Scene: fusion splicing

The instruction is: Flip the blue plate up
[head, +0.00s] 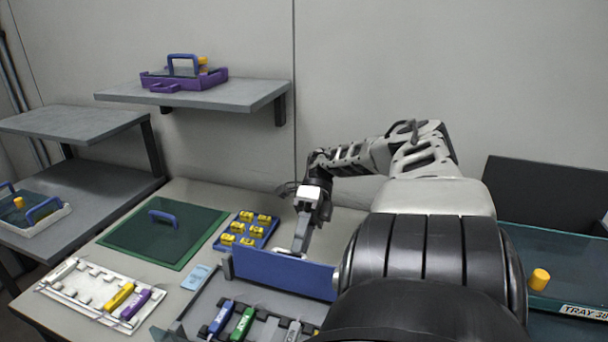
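The blue plate (285,274) stands roughly upright along the back edge of the grey tray (205,292), with its broad face toward me. Its right end is hidden behind my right arm. My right gripper (299,243) reaches down just behind the plate's top edge, near its middle. Its fingertips are small and partly hidden, so I cannot tell whether they touch the plate or are open. My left gripper is not in view.
Blue, green and white pieces (243,324) lie in the grey tray. A blue tray of yellow blocks (246,229) sits behind it, left of my gripper. A green board (163,236) and a white rack (100,291) lie left. A lidded tray (560,262) stands right.

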